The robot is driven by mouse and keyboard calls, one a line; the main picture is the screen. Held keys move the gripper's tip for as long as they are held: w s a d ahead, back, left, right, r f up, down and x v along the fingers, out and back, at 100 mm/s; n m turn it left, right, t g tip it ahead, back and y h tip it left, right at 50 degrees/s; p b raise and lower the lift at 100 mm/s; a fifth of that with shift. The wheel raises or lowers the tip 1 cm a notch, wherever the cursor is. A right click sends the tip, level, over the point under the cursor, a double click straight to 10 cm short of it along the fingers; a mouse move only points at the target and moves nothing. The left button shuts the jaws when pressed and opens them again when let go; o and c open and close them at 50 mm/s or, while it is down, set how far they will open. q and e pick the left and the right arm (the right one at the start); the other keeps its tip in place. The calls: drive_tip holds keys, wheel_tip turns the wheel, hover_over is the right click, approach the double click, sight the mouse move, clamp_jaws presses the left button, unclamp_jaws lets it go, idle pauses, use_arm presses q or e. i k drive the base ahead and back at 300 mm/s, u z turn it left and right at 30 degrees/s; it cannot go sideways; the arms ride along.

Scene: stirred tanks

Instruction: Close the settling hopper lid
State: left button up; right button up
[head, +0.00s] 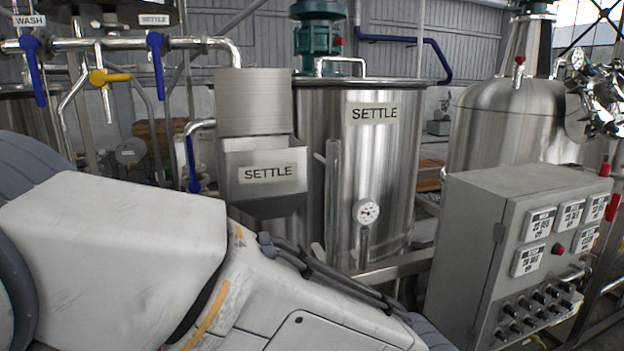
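The settling hopper (264,188) is a steel box with a sloped bottom and a SETTLE label, mounted at the left front of the SETTLE tank. Its lid (253,102) is a flat brushed-steel panel standing upright at the back of the hopper mouth, so the hopper is open at the top. My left arm crosses the lower left and bottom of the head view, in front of the area below the hopper. Nothing is seen touching the lid.
The steel SETTLE tank (384,205) has a round gauge (367,212) at its front. A grey control box (470,250) stands at the right. A pipe (120,44) with blue-handled valves and a yellow-handled one runs at the upper left. A blue-handled valve (192,165) hangs just left of the hopper.

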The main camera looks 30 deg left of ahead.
sight(248, 101)
drive_tip(key=u, duration=0.6)
drive_tip(key=k, duration=0.35)
drive_tip(key=u, duration=0.65)
drive_tip(key=i, duration=0.4)
drive_tip(key=z, duration=0.1)
